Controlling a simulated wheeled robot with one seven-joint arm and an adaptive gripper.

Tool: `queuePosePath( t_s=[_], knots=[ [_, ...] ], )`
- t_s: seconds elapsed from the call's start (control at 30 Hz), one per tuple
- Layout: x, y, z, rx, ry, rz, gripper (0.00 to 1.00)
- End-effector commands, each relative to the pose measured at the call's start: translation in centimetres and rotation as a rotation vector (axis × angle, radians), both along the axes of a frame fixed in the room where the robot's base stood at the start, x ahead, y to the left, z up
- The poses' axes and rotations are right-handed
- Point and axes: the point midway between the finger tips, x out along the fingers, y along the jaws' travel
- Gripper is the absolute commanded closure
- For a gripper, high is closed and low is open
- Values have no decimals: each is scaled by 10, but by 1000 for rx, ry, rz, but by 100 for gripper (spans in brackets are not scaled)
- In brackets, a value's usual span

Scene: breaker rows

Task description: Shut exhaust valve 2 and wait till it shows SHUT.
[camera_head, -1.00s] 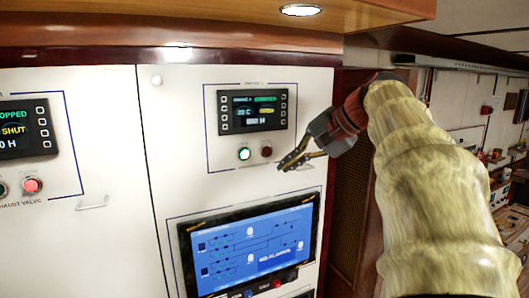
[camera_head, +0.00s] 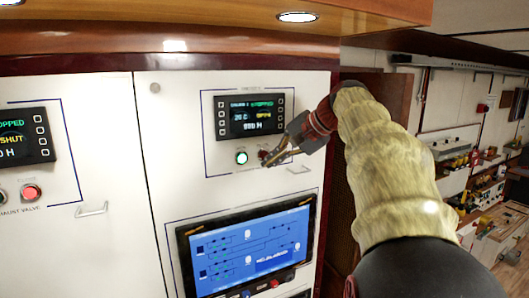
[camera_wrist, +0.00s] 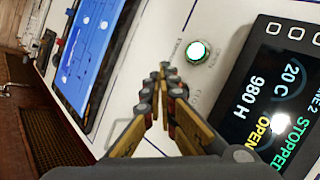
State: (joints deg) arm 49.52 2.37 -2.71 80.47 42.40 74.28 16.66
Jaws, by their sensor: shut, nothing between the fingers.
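The right display (camera_head: 249,115) reads STOPPED and, in yellow, OPEN; the wrist view shows it close up (camera_wrist: 283,95), with a 2 at the end of its heading. Below it a green button (camera_head: 242,158) is lit; it also shows in the wrist view (camera_wrist: 197,52). The dark red unlit button (camera_head: 263,154) is just right of it, partly covered by my fingers. My gripper (camera_head: 268,161) is shut and empty, its tips at the dark button. In the wrist view the tips (camera_wrist: 164,72) hide that button; I cannot tell whether they touch it.
The left panel's display (camera_head: 24,136) reads STOPPED and SHUT, with a lit red button (camera_head: 30,193) below. A blue touchscreen (camera_head: 250,250) sits under the right controls. A metal handle (camera_head: 91,210) sticks out on the left door.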

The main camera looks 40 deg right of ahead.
Motion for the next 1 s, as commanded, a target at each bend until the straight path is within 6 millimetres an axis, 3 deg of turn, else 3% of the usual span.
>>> queuePosePath(
  t_s=[0.27,1.0],
  knots=[
    [14,-4,0,-1,0,0,100],
    [15,-4,0,-1,0,0,100]
  ],
)
